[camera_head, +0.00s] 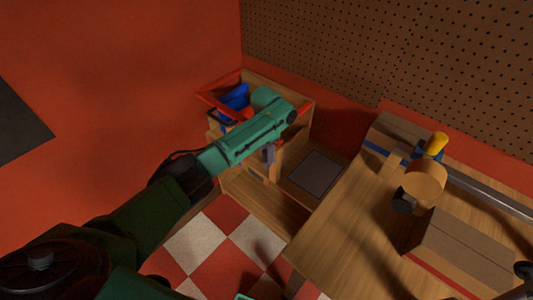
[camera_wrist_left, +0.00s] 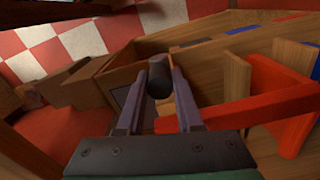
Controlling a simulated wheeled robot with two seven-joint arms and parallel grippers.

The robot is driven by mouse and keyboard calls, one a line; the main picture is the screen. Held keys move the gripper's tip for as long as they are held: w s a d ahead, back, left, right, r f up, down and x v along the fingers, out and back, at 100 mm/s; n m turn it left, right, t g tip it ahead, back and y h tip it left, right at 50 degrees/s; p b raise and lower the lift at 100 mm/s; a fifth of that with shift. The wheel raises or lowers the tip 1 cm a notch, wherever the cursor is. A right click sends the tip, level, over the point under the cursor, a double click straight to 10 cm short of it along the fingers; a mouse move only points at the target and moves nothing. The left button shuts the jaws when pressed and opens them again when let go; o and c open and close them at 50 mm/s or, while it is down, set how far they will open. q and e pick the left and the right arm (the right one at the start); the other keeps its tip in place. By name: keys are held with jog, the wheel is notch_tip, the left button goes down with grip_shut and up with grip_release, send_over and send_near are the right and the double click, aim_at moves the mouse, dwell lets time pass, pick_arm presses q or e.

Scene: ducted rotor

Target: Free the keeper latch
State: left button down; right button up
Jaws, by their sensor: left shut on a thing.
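My left gripper (camera_head: 268,153) reaches in at the front of a wooden cabinet, and its fingers are mostly hidden by my arm in the head view. In the left wrist view, the two grey-purple fingers of my left gripper (camera_wrist_left: 160,88) are shut on a dark round knob (camera_wrist_left: 160,78). The knob stands out close to the wooden front; what it is fixed to is hidden. I cannot tell for sure whether this knob belongs to the keeper latch. A red bar (camera_wrist_left: 255,106) lies just right of the fingers. My right gripper is not in view.
The cabinet holds a red-rimmed tray (camera_head: 222,84) with blue parts (camera_head: 236,97). A dark square panel (camera_head: 315,173) lies right of the gripper. A wooden workbench (camera_head: 345,235) at the right carries a round wooden piece (camera_head: 425,180) and a yellow part (camera_head: 436,144). Checkered floor lies open below.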

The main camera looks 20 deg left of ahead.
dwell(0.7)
pick_arm(q)
jog(key=shift+r, duration=0.1)
jog(key=shift+s+d+r+t+y+p, duration=0.15)
jog(key=shift+d+t+y+p, duration=0.35)
jog(key=shift+p, duration=0.65)
jog(key=shift+s+d+f+t+y, duration=0.15)
jog(key=shift+d+f+t+y, duration=0.15)
jog(key=shift+y, duration=0.6)
jog(key=shift+s+d+f+t+y, duration=0.2)
jog(key=shift+d+y, duration=0.25)
jog(key=shift+y, duration=0.45)
jog(key=shift+s+d+f+t+y, duration=0.1)
jog(key=shift+d+f+t+y, duration=0.25)
jog(key=shift+y, duration=0.55)
jog(key=shift+r, duration=0.1)
jog(key=c, duration=0.6)
grip_release()
